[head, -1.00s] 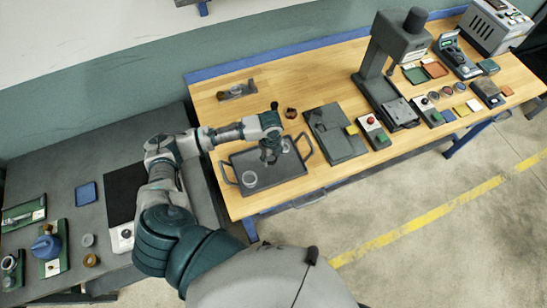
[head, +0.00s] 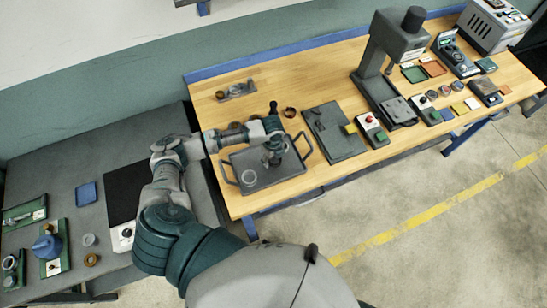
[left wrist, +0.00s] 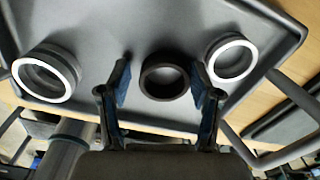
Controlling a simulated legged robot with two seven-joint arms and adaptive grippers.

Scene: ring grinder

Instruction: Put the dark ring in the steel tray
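The steel tray (head: 262,183) is a dark grey tray with side handles at the front left of the wooden bench. My left gripper (head: 270,162) points down over it. In the left wrist view the dark ring (left wrist: 147,82) lies over the tray floor (left wrist: 120,20), between the two spread fingers of my left gripper (left wrist: 160,88). A gap shows beside the ring, mainly on the left. In the head view I cannot make out the dark ring under the gripper. My right gripper is not in view.
A silver ring (head: 249,177) is in the tray, and the left wrist view shows another light ring (left wrist: 232,58) right of the dark one. A reddish-brown ring (head: 290,112) lies behind the tray. A dark plate fixture (head: 335,135) and a press (head: 385,75) stand to the right.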

